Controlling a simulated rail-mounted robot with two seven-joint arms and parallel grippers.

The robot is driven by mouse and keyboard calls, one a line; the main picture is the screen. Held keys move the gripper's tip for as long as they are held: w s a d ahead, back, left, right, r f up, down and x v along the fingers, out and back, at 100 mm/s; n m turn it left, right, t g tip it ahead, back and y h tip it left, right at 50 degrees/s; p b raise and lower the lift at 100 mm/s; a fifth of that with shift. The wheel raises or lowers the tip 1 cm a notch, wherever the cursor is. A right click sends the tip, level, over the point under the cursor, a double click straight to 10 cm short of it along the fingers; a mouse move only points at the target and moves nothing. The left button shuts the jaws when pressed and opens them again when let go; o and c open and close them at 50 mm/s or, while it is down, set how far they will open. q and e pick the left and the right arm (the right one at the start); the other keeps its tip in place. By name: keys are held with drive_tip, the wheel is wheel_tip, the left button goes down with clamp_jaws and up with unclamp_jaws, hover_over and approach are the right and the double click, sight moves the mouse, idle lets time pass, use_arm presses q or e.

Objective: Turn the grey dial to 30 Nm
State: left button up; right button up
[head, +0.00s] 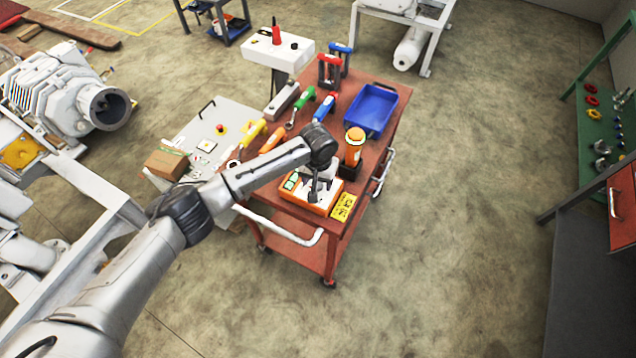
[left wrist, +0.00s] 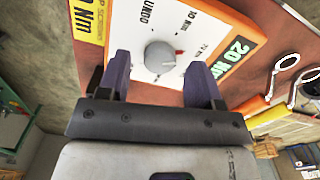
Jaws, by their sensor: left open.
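The grey dial (left wrist: 160,57) is a round knob on the white face of an orange box (head: 319,208), which stands on the red cart's near end. In the left wrist view a red mark shows at the dial's right side, and the green display (left wrist: 231,60) reads 20 Nm. My left gripper (head: 316,190) is over the box in the head view and hides the dial there. In the left wrist view its open fingers (left wrist: 159,72) are on both sides of the dial, with gaps. I cannot tell how deep they reach. My right gripper is not in view.
A yellow label block (head: 343,207) and an upright orange tool (head: 354,146) stand close beside the box. Several hand tools and a blue bin (head: 371,109) share the red cart (head: 394,121). The floor right of the cart is clear.

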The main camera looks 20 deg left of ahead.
use_arm(q)
drive_tip(key=shift+f, duration=0.7)
drive_tip(key=shift+c, duration=0.2)
